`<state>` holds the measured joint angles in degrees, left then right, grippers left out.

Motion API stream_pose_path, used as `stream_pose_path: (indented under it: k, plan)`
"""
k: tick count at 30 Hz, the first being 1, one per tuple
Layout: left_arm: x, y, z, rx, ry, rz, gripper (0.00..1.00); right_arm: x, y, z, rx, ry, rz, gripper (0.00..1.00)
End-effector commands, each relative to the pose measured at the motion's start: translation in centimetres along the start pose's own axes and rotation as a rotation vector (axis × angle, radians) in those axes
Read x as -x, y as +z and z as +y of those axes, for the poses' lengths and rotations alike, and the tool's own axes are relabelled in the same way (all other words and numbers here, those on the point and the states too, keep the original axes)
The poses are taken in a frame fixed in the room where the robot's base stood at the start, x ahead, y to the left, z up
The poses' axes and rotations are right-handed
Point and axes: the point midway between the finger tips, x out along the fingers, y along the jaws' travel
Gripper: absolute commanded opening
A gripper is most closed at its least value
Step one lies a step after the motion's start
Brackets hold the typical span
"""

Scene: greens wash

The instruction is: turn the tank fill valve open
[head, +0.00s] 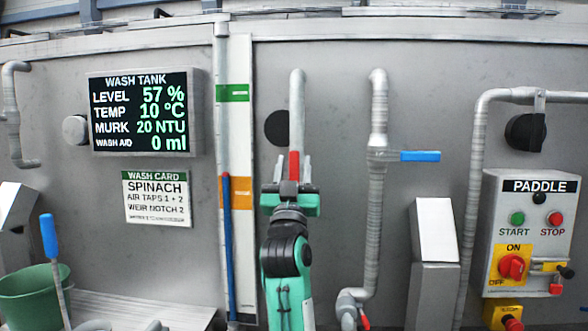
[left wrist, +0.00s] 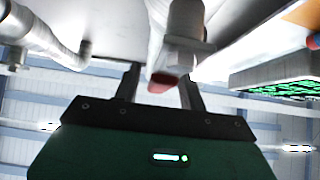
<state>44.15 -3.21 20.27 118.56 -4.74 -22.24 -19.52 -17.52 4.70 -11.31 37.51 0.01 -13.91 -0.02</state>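A red valve handle (head: 294,165) hangs down along the front of a grey vertical pipe (head: 297,100) on the tank wall. The red handle's end (left wrist: 160,82) also shows in the left wrist view. My left gripper (head: 292,170) is at this handle, its fingers spread on either side of it. In the left wrist view the two fingertips (left wrist: 160,76) stand apart with the red end between them, and gaps seem to remain. A second valve with a blue handle (head: 420,156) pointing right is on the pipe further right. No label shows which is the fill valve. My right gripper is out of view.
The wash tank display (head: 145,112) reads level 57 %. A paddle control box (head: 530,235) is at the right. A grey post (head: 435,260) stands right of my left arm. A green bucket (head: 35,297) is at lower left.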

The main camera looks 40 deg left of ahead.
Motion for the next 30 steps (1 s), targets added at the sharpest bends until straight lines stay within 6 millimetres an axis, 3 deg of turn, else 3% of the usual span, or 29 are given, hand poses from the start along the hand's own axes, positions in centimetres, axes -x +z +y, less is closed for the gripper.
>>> stream_pose_path:
  k: [4, 8, 21, 30]
  plan:
    - [0.5, 0.1, 0.0, -0.001, 0.0, 0.001, 0.42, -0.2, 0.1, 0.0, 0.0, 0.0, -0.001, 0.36]
    - [2.3, 0.3, 0.0, -0.001, 0.0, 0.0, 0.42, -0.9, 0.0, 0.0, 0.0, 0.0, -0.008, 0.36]
    - [11.7, 0.3, 0.0, 0.001, 0.001, -0.002, 0.42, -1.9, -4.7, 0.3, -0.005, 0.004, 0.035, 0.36]
    - [13.8, 0.1, 0.0, 0.0, 0.0, -0.001, 0.42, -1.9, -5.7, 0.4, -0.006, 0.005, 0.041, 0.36]
